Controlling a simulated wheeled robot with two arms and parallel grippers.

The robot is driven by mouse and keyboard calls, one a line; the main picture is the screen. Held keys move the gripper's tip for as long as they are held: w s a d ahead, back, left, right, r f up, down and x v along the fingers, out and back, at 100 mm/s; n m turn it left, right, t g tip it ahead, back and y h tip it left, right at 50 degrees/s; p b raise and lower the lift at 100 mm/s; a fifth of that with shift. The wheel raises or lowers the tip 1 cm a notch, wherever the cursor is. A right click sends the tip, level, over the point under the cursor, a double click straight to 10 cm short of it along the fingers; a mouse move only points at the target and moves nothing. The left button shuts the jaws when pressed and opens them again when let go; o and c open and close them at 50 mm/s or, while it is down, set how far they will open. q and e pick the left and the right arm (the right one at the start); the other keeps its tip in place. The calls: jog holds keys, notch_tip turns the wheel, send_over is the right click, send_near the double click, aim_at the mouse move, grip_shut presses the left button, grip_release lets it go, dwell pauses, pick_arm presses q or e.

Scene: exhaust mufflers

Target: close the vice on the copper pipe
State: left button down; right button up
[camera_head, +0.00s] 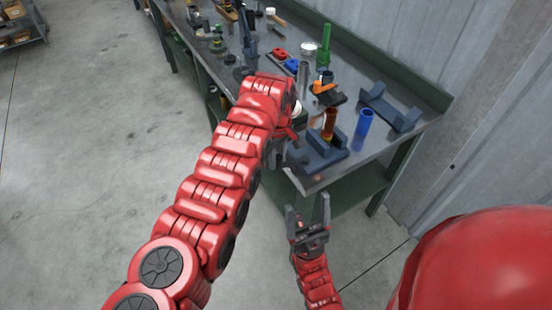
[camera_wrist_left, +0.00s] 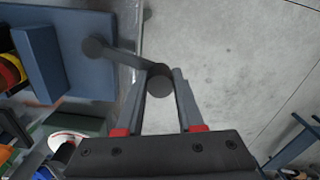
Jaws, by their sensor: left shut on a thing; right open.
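The blue-grey vice (camera_head: 326,153) stands at the near corner of the bench. The copper pipe (camera_head: 329,122) stands upright at the vice, by its jaws; I cannot tell whether both jaws touch it. In the left wrist view the vice body (camera_wrist_left: 55,55) lies at the left, and its dark handle (camera_wrist_left: 120,55) runs out to a round end knob. My left gripper (camera_wrist_left: 161,80) is shut on that knob end of the handle. In the head view my left gripper (camera_head: 280,156) is beside the vice, partly hidden by its arm. My right gripper (camera_head: 307,214) is open and empty, below the bench edge.
A blue cylinder (camera_head: 364,122) stands right of the copper pipe. A blue-grey bracket (camera_head: 391,108) lies behind it. An orange-and-black tool (camera_head: 324,88), a green post (camera_head: 325,40) and other parts crowd the bench. The floor (camera_head: 75,140) left of the bench is clear.

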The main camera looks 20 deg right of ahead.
pick_arm(q)
jog(key=c, duration=0.5)
grip_release()
notch_tip(320, 180, up, 8)
jog(key=shift+r+b, duration=0.25)
jog(key=shift+b, duration=0.95)
notch_tip(320, 180, up, 9)
jog(key=p, duration=0.8)
jog(key=shift+f, duration=0.1)
